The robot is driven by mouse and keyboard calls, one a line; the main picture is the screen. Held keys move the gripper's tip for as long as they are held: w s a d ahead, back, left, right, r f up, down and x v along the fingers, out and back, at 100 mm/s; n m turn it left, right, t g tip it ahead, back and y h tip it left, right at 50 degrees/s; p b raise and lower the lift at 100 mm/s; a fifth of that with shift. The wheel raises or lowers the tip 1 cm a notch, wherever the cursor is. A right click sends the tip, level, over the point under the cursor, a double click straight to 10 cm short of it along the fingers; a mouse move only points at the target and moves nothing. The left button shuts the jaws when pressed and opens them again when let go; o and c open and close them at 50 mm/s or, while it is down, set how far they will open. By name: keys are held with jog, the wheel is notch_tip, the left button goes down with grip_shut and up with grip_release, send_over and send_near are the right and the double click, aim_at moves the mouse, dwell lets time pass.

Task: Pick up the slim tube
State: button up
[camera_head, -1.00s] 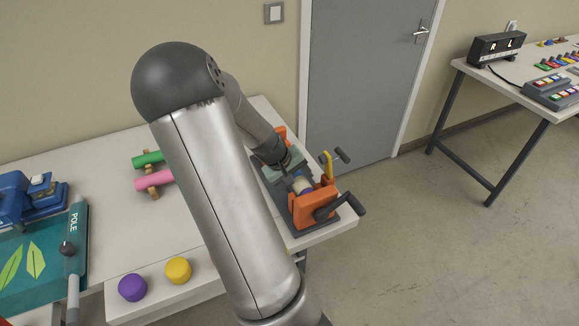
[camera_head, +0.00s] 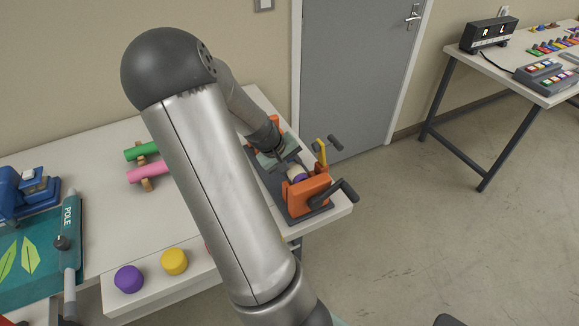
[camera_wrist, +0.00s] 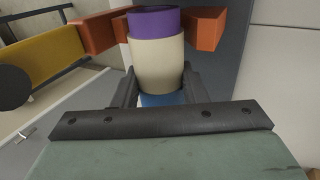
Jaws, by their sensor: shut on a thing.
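The slim tube (camera_wrist: 158,62) is banded purple, cream and blue. In the wrist view it stands between the two dark fingers of my gripper (camera_wrist: 160,90), which are shut on it. Its lower part is hidden behind the gripper body. In the head view the tube's cream and purple end (camera_head: 295,172) shows at the orange and grey bench device, beside my gripper (camera_head: 285,163). I cannot tell whether the tube still touches the device.
The orange device (camera_head: 308,194) has dark crank handles and a yellow lever (camera_head: 321,152), close around the tube. Green (camera_head: 140,151) and pink (camera_head: 148,172) rolls lie on the table to the left. Purple (camera_head: 128,279) and yellow (camera_head: 174,261) round pieces stand at the front.

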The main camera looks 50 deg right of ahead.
notch_tip(320, 180, up, 17)
jog(key=b, duration=0.1)
